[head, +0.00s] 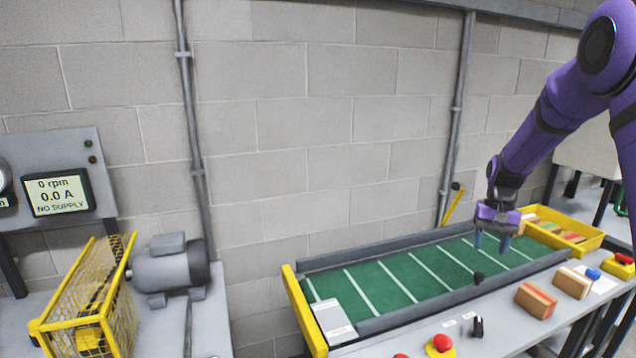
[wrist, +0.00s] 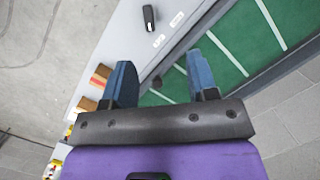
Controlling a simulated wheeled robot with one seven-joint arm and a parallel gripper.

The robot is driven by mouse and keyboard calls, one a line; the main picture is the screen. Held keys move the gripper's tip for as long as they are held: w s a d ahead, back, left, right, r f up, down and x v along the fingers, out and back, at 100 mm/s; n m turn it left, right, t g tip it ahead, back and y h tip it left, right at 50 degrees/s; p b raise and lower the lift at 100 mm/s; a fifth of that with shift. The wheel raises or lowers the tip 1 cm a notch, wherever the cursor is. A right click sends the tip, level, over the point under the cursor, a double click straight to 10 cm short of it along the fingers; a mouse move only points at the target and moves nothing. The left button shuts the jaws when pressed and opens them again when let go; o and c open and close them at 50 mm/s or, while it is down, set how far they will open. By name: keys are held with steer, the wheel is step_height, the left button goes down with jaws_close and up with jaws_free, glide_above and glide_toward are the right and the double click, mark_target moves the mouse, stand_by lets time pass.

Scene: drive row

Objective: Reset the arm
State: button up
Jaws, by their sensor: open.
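My purple arm reaches in from the right in the head view. My gripper (head: 492,243) points down above the right part of the green conveyor belt (head: 385,287). Its two blue fingers are apart with nothing between them. In the wrist view my gripper (wrist: 158,72) also shows open and empty, with the belt (wrist: 222,55) and the grey front ledge beyond the fingers. A small black knob (head: 479,277) stands at the belt's near edge, close below my gripper.
A yellow tray (head: 597,240) with blocks stands at the belt's right end. Two brown boxes (head: 535,300) (head: 571,283), red buttons (head: 441,343) and a black switch (head: 478,327) are on the front ledge. A motor (head: 170,270) and yellow cage (head: 85,305) stand left.

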steer(key=s+a+r+n+t, duration=0.15)
steer(key=s+a+r, duration=0.25)
steer(key=s+r, duration=0.4)
steer(key=s+a+r+t, duration=0.2)
steer(key=s+a+r, duration=0.3)
steer(key=r, duration=0.5)
steer(key=s+a+r+n+t, duration=0.1)
steer(key=s+t, duration=0.1)
steer(key=s, duration=0.9)
steer(key=s+a+r+n+t+h, duration=0.1)
steer(key=s+a+t, duration=0.1)
steer(key=s, duration=0.9)
steer(key=shift+a+r, duration=0.25)
steer(key=shift+r, duration=0.15)
